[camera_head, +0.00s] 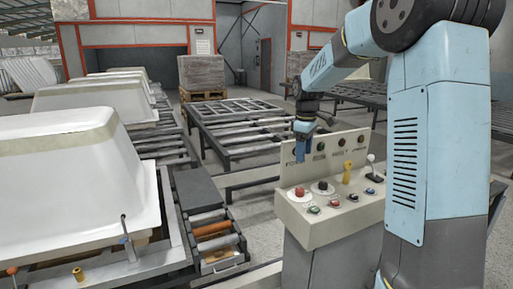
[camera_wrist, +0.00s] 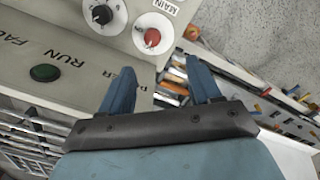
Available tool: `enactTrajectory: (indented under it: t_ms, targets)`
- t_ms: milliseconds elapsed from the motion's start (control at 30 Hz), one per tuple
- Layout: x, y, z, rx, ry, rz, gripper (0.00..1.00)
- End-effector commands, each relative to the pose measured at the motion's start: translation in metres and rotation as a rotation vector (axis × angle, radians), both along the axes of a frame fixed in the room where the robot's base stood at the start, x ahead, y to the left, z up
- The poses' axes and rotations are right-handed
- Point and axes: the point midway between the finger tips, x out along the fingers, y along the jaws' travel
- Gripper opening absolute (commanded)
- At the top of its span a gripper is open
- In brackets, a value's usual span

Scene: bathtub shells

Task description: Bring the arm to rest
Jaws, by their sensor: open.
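My arm, light blue with dark joints, reaches from the right in the head view and bends down at its end. My gripper (camera_head: 305,131) points downward over the back part of the control panel (camera_head: 296,213). In the wrist view its two blue fingers (camera_wrist: 162,88) are apart, with nothing between them. The panel's labelled upright face and a green button (camera_wrist: 45,73) show beyond the fingers at the left. A red knob (camera_wrist: 152,37) shows above them. Whether the fingers touch the panel cannot be told.
White bathtub shells (camera_head: 75,185) stand in a row at the left. A roller conveyor (camera_head: 215,240) runs between them and the panel. A metal roller table (camera_head: 245,125) stands behind the panel. A wrapped stack (camera_head: 202,73) sits on a pallet at the back.

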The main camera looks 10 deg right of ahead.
Motion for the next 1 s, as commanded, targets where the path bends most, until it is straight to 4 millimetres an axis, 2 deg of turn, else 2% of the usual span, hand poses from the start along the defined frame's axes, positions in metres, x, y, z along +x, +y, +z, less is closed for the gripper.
enactTrajectory:
  t_ms: [33,200,500,733,1000]
  targets:
    - [-0.013,0.003,0.011,-0.007,-0.019,-0.026,0.63]
    - [-0.056,0.008,0.038,-0.019,-0.078,-0.140,0.63]
    - [-0.136,0.013,0.071,-0.005,-0.185,-0.346,0.63]
    - [-0.198,0.014,0.083,0.033,-0.265,-0.504,0.63]
    - [-0.269,0.014,0.082,0.112,-0.350,-0.685,0.63]
